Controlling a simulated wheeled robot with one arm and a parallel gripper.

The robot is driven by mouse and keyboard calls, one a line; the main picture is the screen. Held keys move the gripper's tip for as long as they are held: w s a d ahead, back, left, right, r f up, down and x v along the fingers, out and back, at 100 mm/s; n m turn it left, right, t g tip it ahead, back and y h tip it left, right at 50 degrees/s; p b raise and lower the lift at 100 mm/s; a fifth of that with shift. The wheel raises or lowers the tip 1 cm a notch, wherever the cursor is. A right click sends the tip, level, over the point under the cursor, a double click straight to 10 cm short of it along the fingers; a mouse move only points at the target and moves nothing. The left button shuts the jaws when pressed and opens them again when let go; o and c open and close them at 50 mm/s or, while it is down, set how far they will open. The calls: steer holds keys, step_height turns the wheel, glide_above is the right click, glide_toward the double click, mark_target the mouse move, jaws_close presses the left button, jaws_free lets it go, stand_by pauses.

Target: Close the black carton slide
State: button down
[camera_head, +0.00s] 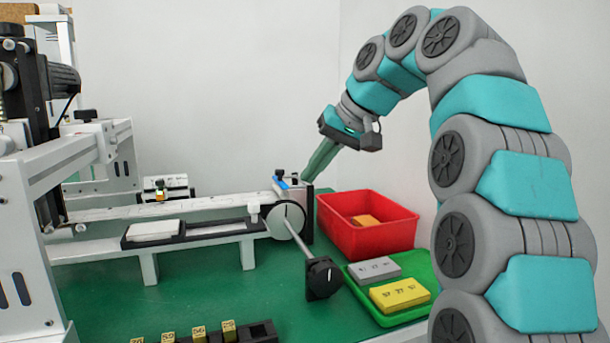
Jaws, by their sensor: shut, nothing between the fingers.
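The black carton slide (196,239) appears to be the low black-edged tray along the front of the coder machine. A white carton (153,230) lies at its left end, and a pale strip shows to the right of it. My gripper (310,176) points down and to the left at the right end of the machine, above and to the right of the slide. Its green fingers are together with nothing between them. The fingertips are close to the machine's end block (291,186); I cannot tell whether they touch it.
A round disc (285,219) with a rod and black knob (323,277) juts forward at the machine's right end. A red bin (370,240) and a green tray (429,283) with grey and yellow blocks stand right. A black rack (262,332) with yellow number blocks is in front.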

steer(key=w+a+f, duration=0.2)
steer(key=a+f, duration=0.4)
steer(key=a, duration=0.1)
steer(key=shift+w+a+p, duration=0.35)
steer(key=shift+p, duration=0.1)
steer(key=shift+f, duration=0.1)
